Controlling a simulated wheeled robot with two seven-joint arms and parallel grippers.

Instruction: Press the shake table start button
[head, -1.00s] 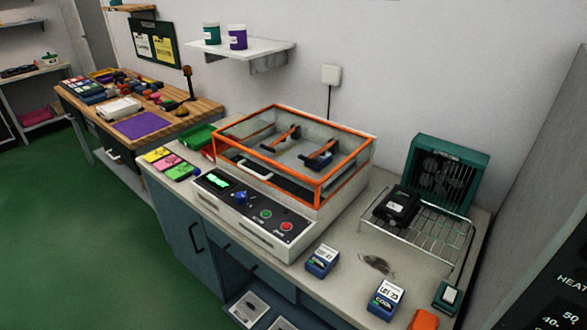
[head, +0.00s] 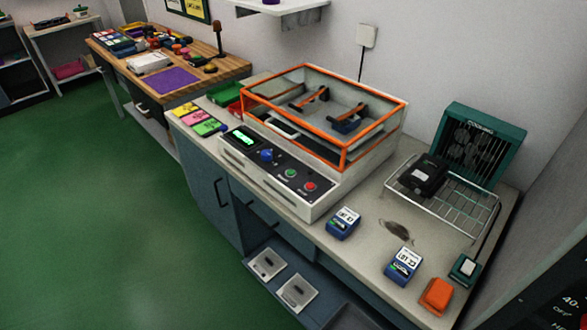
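The shake table (head: 270,198) stands on the grey counter, a white machine with an orange-framed clear lid (head: 343,158) that is down. Its sloped dark front panel has a lit green display (head: 243,140), a blue knob (head: 266,156), a green button (head: 291,173) and a red button (head: 310,187). The labels by the buttons are too small to read surely. Inside the lid are two orange-topped clamps (head: 311,98). Neither of my grippers is in view.
Two blue-and-white devices (head: 343,223) (head: 403,265) and an orange block (head: 437,296) lie on the counter right of the machine. A wire rack (head: 455,212) with a black device (head: 422,175) stands before a green cooling fan (head: 480,145). Green floor is clear at left.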

